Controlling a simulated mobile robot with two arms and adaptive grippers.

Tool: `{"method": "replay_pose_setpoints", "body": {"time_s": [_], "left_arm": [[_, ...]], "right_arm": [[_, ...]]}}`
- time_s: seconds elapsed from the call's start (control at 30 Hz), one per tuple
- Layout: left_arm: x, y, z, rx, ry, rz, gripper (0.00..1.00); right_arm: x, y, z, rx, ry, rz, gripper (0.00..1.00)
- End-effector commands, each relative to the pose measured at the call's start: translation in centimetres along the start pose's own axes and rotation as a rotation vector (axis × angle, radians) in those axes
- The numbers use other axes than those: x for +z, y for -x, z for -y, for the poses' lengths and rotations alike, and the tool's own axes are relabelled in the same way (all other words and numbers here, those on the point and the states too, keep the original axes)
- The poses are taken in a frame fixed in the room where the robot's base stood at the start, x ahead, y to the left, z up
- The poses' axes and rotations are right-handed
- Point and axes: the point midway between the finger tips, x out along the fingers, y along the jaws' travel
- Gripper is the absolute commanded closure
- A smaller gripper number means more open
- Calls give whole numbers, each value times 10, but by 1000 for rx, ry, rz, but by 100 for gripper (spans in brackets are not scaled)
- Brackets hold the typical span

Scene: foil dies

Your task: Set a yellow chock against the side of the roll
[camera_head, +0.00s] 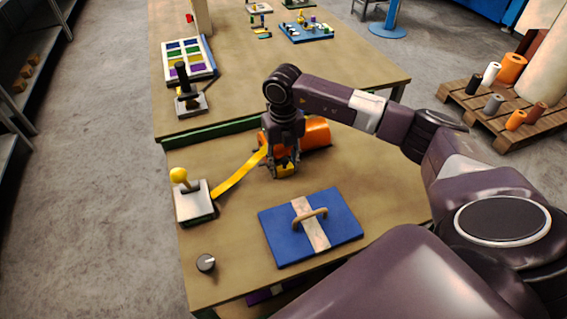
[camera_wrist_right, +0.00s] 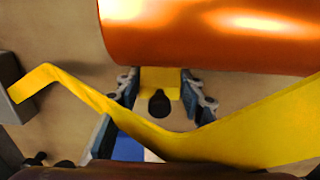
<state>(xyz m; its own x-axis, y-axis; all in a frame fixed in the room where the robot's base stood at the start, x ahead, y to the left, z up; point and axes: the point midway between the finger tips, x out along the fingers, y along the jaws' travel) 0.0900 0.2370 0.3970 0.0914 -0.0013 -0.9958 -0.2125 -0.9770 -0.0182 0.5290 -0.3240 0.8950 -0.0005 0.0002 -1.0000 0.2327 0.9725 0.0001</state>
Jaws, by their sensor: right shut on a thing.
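The orange, shiny roll (camera_head: 317,134) lies on the near table, partly hidden by my right gripper. In the right wrist view the roll (camera_wrist_right: 215,35) fills the top. My right gripper (camera_head: 284,166) points down beside the roll. It is shut on a yellow chock (camera_head: 286,170) with a dark knob. The chock (camera_wrist_right: 147,77) shows between the fingers in the right wrist view, right at the roll's edge. I cannot tell whether it touches the roll. My left gripper is in neither view.
A yellow strip (camera_head: 236,178) runs from beside the roll to a grey box (camera_head: 195,208) with a yellow-ball lever. A blue plate (camera_head: 275,236) with a handle lies in front of the gripper. A dark knob (camera_head: 206,262) sits front left. A tray of coloured pieces (camera_head: 212,72) is farther back.

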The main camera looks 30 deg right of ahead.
Motion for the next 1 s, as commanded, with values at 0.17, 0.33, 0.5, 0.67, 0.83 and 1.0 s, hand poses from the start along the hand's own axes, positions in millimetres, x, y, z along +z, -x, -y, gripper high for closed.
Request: {"method": "replay_pose_setpoints", "body": {"time_s": [0.17,0.33,0.5,0.67,0.83,1.0], "left_arm": [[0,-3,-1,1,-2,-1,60],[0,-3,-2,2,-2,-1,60],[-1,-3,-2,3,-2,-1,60],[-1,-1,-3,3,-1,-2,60],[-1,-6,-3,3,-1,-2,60],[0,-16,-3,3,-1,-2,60]], "right_arm": [[0,-4,0,0,0,0,90],[0,-3,0,0,-1,0,50],[0,-3,0,-1,-1,0,47],[0,-1,0,0,-1,0,47],[1,14,0,0,-1,5,47],[2,49,0,2,-1,7,47]]}}
